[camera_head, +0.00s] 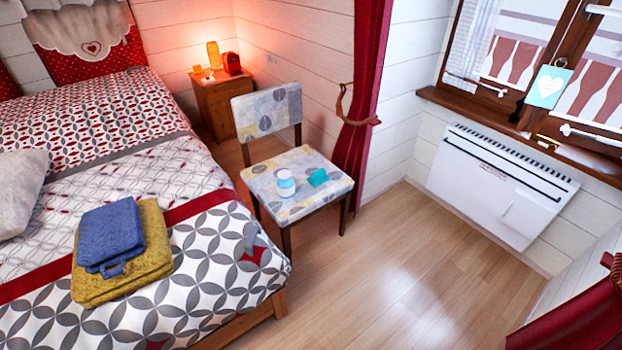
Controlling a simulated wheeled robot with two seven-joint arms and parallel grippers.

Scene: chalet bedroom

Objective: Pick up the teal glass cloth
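A small teal folded item (318,177), which looks like the glass cloth, lies on the right part of the seat of a patterned chair (292,212). A small round jar (285,183) with teal and white colours stands to its left on the same seat, apart from it. Neither of my grippers shows in the head view.
The chair stands between the bed (200,300) and a red curtain (362,110). Folded blue (112,232) and yellow (150,265) towels lie on the bed. A nightstand (218,98) with a lit lamp is behind. The wooden floor (400,270) right of the chair is clear.

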